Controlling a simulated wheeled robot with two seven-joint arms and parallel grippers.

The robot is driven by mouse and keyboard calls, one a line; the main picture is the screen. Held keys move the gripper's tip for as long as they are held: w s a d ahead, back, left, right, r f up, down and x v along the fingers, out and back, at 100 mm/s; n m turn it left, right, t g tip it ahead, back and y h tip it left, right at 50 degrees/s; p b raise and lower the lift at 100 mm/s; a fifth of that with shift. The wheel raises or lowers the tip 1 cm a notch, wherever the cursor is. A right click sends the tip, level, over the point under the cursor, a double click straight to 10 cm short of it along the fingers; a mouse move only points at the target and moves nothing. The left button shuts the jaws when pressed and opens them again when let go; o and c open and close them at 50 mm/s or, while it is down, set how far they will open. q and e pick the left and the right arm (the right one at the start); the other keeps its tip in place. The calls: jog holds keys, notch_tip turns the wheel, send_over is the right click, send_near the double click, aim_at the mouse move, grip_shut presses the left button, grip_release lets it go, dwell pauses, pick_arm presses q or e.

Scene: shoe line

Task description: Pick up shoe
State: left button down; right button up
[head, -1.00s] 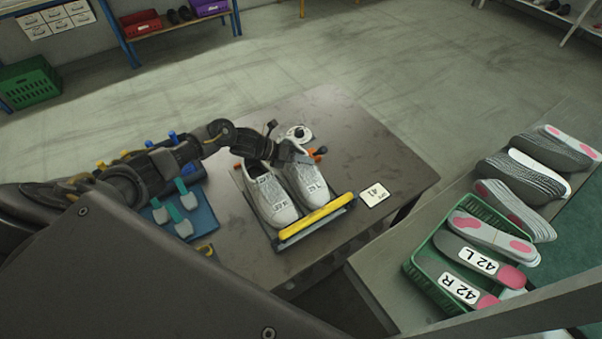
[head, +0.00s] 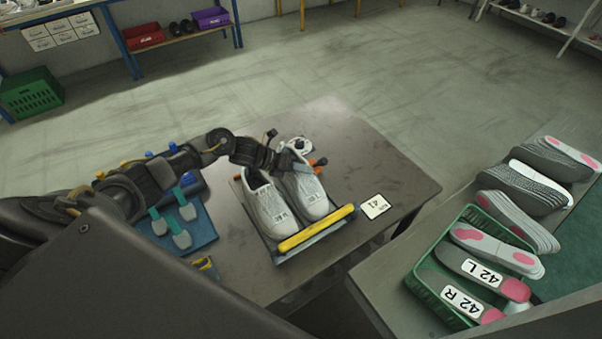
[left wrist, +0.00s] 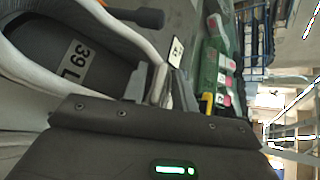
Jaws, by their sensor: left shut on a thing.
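Two white shoes stand side by side on a board with a yellow front bar (head: 316,228) on the dark table: the left-hand shoe (head: 270,212) and the right-hand shoe (head: 309,199). My left gripper (head: 298,168) reaches over from the left and is shut on the rear collar of the right-hand shoe. In the left wrist view the fingers (left wrist: 154,84) are at the rim of a white shoe (left wrist: 120,28) whose dark insole is marked 39 L (left wrist: 74,62). The fingertips are partly hidden. My right gripper is not in view.
A card marked 41 (head: 375,206) lies right of the board. A blue mat (head: 199,231) with teal-handled tools is at left. A green crate (head: 413,285) holds insoles labelled 42 L and 42 R on the right-hand table, with more insoles behind.

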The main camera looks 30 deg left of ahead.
pick_arm(q)
jog(key=shift+r+b, duration=0.35)
jog(key=shift+r, duration=0.1)
jog(key=w+a+r+b, duration=0.1)
jog(key=a+r+b, duration=0.1)
jog(key=a+r, duration=0.1)
jog(key=w+a+r+b, duration=0.2)
jog(key=a+r+b, duration=0.1)
jog(key=a+r, duration=0.1)
jog(key=w+a+r+b, duration=0.2)
jog(key=a+r, duration=0.1)
jog(key=a, duration=0.1)
jog(key=shift+w+r, duration=0.15)
jog(key=shift+r, duration=0.05)
jog(key=shift+w+a+r+b, duration=0.3)
jog(key=shift+a+r+b, duration=0.2)
jog(key=shift+a, duration=0.35)
